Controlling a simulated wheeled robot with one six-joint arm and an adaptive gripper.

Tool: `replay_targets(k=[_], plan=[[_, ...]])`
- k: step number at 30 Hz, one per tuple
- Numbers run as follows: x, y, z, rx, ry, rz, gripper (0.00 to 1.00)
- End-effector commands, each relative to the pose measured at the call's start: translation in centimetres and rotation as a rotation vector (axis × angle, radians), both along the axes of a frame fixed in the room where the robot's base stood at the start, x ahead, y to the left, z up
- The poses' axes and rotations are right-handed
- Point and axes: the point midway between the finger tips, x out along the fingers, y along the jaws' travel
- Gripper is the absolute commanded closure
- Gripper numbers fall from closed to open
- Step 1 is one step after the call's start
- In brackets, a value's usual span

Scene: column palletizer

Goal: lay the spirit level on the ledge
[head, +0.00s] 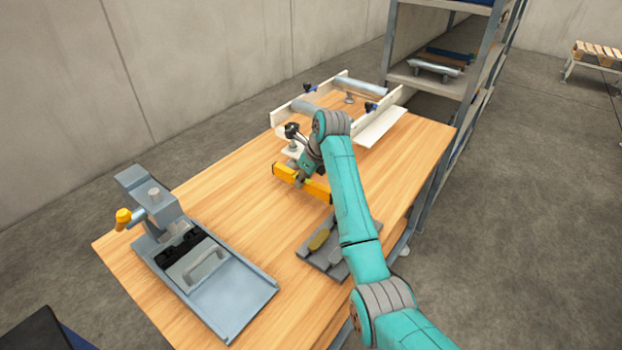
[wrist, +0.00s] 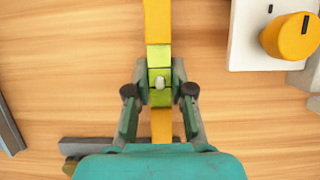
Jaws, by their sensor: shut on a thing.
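The spirit level is a yellow bar (head: 287,174) above the middle of the wooden table. In the wrist view it runs upright through the picture, with a green vial section (wrist: 160,53). My gripper (wrist: 160,88) is shut on it around that green section; my wrist covers its lower end. In the head view my gripper (head: 304,179) and arm partly hide the bar. It seems held above the table, but the gap is hard to judge. A pale flat strip (head: 382,128) beside the white frame at the back may be the ledge; I cannot tell for sure.
A grey vise-like fixture with a tray (head: 232,300) stands at the front left. A grey stepped piece (head: 315,258) lies near the right edge. A white frame (head: 283,116) with cylinders is at the back. A shelf rack (head: 428,82) stands behind. Bare wood (head: 225,195) lies left of the bar.

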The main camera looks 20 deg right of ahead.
Motion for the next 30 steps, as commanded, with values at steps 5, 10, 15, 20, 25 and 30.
replay_targets(k=[5, 10, 15, 20, 25, 30], plan=[[0.7, -0.9, -0.5, 0.001, 0.001, -0.001, 1.0], [1.8, -2.4, -1.8, 0.001, 0.002, -0.001, 1.0], [2.3, -3.1, -2.7, 0.0, -0.001, 0.001, 1.0], [2.3, -3.1, -2.7, 0.0, -0.001, 0.001, 1.0], [2.3, -3.1, -2.9, 0.001, 0.0, 0.001, 1.0], [2.3, -3.1, -3.0, 0.0, 0.0, 0.001, 0.53]])
